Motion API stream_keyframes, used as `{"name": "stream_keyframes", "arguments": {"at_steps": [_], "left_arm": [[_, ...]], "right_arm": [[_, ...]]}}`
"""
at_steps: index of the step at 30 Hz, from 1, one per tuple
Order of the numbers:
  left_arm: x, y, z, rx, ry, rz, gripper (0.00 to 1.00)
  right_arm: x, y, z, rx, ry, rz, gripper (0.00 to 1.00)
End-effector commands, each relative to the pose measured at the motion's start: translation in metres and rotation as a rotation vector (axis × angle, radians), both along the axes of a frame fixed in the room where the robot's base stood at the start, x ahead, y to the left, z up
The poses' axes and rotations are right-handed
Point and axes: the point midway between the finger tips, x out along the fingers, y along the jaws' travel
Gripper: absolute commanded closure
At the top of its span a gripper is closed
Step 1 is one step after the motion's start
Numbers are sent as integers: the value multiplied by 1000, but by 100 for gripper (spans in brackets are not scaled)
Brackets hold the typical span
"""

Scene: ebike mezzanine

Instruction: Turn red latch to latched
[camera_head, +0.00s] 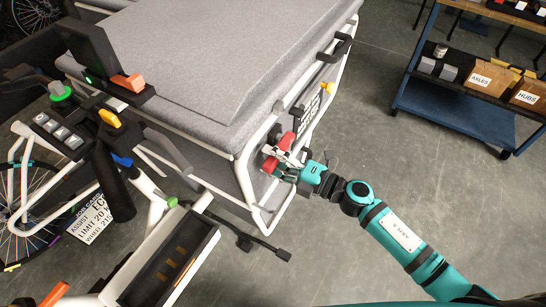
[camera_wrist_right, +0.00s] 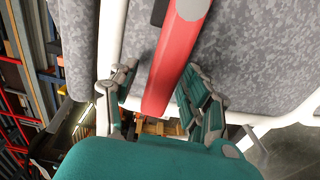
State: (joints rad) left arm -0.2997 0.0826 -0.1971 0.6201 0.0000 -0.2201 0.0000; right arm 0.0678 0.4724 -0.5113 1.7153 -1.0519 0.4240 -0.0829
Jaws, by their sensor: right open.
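The red latch (camera_head: 286,140) is a red handle on the side of the grey padded cargo box (camera_head: 215,50), near its lower front corner. In the right wrist view the red latch (camera_wrist_right: 174,66) is a long bar with a grey round end, slightly tilted from upright. My right gripper (camera_head: 277,162) is open at the latch. In the wrist view its fingers (camera_wrist_right: 162,80) stand on either side of the bar, with a gap visible on the left. Contact cannot be told. Part of the latch is hidden by the fingers in the head view. My left gripper is out of view.
A white tube frame (camera_head: 249,185) surrounds the box near my right gripper. Bike handlebars and controls (camera_head: 75,115) fill the left. A blue cart (camera_head: 440,105) with parts boxes (camera_head: 490,77) stands upper right. The grey floor between is clear.

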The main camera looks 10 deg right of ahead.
Motion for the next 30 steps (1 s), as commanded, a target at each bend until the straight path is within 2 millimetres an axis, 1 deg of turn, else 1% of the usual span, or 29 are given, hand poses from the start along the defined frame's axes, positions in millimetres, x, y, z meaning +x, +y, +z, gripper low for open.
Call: {"name": "stream_keyframes", "arguments": {"at_steps": [6, 17, 30], "left_arm": [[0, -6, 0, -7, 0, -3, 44], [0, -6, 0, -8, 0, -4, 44], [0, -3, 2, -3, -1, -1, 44]], "right_arm": [[0, 0, -1, -1, 1, 0, 52], [0, 0, -1, -1, 1, 0, 99], [0, 0, 0, 4, 7, 0, 100]]}}
